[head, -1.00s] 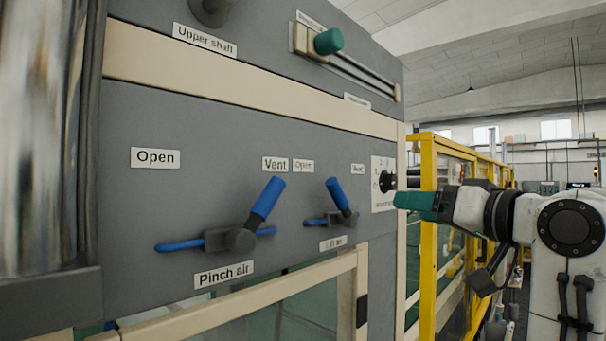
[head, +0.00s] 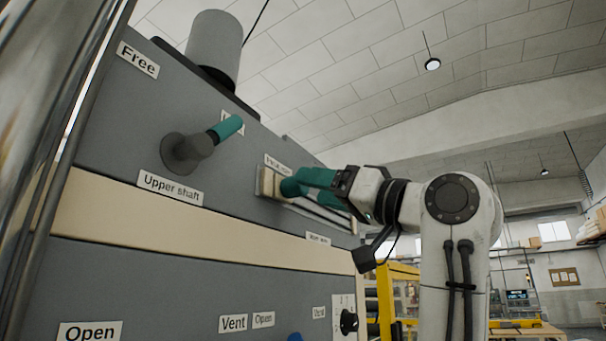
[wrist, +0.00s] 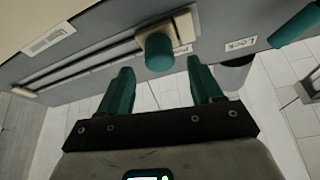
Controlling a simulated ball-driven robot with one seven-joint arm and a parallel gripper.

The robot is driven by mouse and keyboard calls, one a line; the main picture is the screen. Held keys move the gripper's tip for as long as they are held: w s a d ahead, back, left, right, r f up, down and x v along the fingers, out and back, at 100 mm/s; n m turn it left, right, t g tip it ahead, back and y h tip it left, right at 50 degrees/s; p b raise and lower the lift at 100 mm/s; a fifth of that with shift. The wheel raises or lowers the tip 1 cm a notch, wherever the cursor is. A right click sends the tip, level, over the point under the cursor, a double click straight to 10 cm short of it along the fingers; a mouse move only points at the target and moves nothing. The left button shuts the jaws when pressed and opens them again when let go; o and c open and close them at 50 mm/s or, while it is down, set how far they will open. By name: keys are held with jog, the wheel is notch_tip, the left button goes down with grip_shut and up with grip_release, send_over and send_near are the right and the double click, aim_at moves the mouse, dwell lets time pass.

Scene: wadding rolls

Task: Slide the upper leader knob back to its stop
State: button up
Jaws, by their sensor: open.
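The leader knob (head: 290,187) is a teal cylinder on a beige carriage at the left end of a railed slide (head: 318,208) on the grey upper panel. In the wrist view the knob (wrist: 158,53) sits at the right end of the rails (wrist: 95,60). My gripper (head: 306,180) has teal fingers pointing at the panel. In the wrist view my gripper (wrist: 160,66) is open, with its fingertips on either side of the knob and gaps visible. In the head view the fingers partly cover the knob and slide. I cannot tell whether they touch.
The teal-handled upper shaft lever (head: 200,143) stands left of the slide, with a grey cylinder (head: 214,47) above. A black dial (head: 349,321) is below. A yellow frame (head: 400,272) stands beyond the panel at right.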

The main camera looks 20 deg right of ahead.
aim_at(304, 195)
jog(key=shift+p+x, duration=0.65)
jog(key=shift+x, duration=1.35)
grip_shut()
